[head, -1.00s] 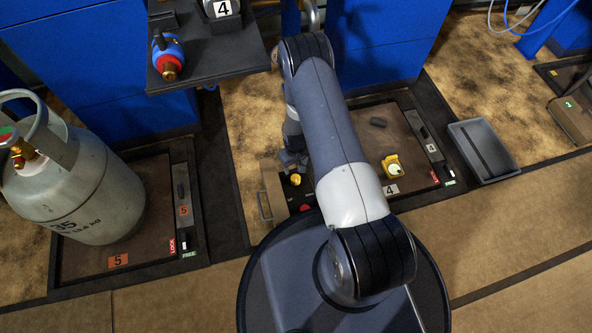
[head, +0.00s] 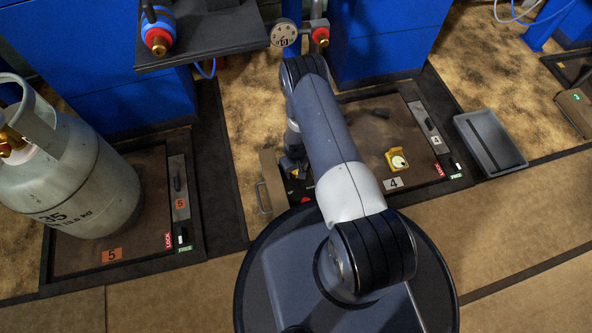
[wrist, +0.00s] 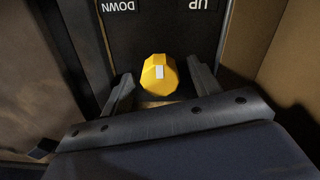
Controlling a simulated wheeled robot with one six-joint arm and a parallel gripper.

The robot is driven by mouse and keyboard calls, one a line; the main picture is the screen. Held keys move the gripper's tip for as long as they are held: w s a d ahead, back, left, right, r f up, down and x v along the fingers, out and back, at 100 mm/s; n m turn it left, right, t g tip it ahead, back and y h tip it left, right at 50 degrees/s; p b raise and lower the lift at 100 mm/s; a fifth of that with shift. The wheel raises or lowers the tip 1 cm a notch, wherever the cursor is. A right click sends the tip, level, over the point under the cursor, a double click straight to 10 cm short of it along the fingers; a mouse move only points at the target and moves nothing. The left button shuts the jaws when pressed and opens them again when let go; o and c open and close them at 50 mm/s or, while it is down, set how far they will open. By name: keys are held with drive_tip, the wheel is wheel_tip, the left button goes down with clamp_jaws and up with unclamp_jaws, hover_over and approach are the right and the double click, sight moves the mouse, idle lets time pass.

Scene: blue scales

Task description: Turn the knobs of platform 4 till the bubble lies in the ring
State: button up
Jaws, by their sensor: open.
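Platform 4 (head: 352,130) is a brown plate in a dark frame with a "4" label. A yellow level (head: 397,159) with a pale round face lies on it; the bubble and ring are too small to judge. A yellow faceted knob (wrist: 159,82) with a white mark sits on a black panel (wrist: 160,30) marked DOWN and UP, upside down in the wrist view. My gripper (wrist: 160,76) is open, one finger on each side of the knob; contact cannot be told. In the head view my gripper (head: 292,165) is above the control box and hides this knob. A red knob (head: 307,193) shows partly beside my arm.
A brown wall (wrist: 240,45) stands close on the right in the wrist view. A large gas cylinder (head: 85,180) stands on platform 5 at left. A grey tray (head: 490,142) lies right of platform 4. A dark shelf (head: 215,38) juts out at upper left.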

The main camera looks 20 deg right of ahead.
drive_tip(key=shift+c, duration=0.5)
drive_tip(key=c, duration=0.9)
drive_tip(key=shift+m+b, duration=0.3)
drive_tip(key=m+b, duration=0.1)
drive_tip(key=m, duration=0.1)
drive_tip(key=shift+m, duration=0.3)
drive_tip(key=m, duration=0.3)
drive_tip(key=shift+b, duration=0.35)
drive_tip(key=shift+m, duration=1.7)
drive_tip(key=shift+w, duration=0.1)
